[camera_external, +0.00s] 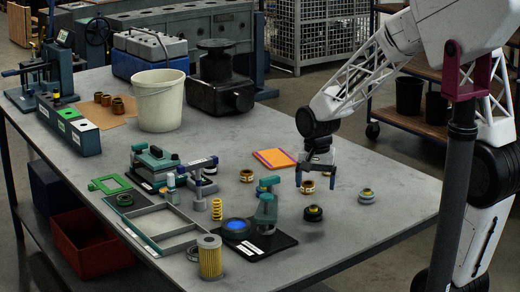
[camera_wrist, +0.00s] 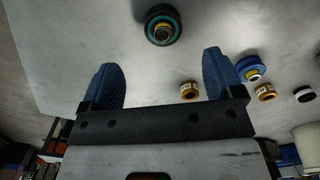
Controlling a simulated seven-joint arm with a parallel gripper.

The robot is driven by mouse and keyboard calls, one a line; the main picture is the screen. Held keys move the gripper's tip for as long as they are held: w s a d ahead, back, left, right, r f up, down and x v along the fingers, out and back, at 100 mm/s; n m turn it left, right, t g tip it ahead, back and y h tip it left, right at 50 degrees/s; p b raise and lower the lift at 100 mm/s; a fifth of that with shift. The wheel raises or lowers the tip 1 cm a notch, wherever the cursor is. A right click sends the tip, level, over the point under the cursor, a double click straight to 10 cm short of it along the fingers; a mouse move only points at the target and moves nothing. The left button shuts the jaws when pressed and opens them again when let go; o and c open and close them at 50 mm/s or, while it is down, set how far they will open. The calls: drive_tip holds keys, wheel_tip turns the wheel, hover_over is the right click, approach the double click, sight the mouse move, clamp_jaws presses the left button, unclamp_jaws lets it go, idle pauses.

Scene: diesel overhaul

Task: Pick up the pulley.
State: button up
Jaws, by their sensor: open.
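Three round, wheel-like parts with yellowish centres lie on the table, and I cannot tell for sure which is the pulley. One is grey-blue (camera_external: 366,195), right of my gripper. One is dark (camera_external: 314,213), in front of my gripper; it looks like the teal-ringed part (camera_wrist: 163,25) at the top of the wrist view.
A brass bushing (camera_external: 308,186) lies close to my gripper, another (camera_external: 246,175) farther left. A white bucket (camera_external: 159,105) stands behind. The table's right part is mostly clear.

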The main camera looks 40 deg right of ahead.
sight(314, 207)
drive_tip(key=shift+w+f, duration=0.45)
drive_tip(key=shift+f, duration=1.3)
drive_tip(key=shift+d+f, duration=0.15)
drive_tip(key=shift+f, duration=2.45)
drive_tip(key=c, duration=1.2)
drive_tip(key=shift+r, duration=0.2)
drive_tip(key=shift+c, duration=0.2)
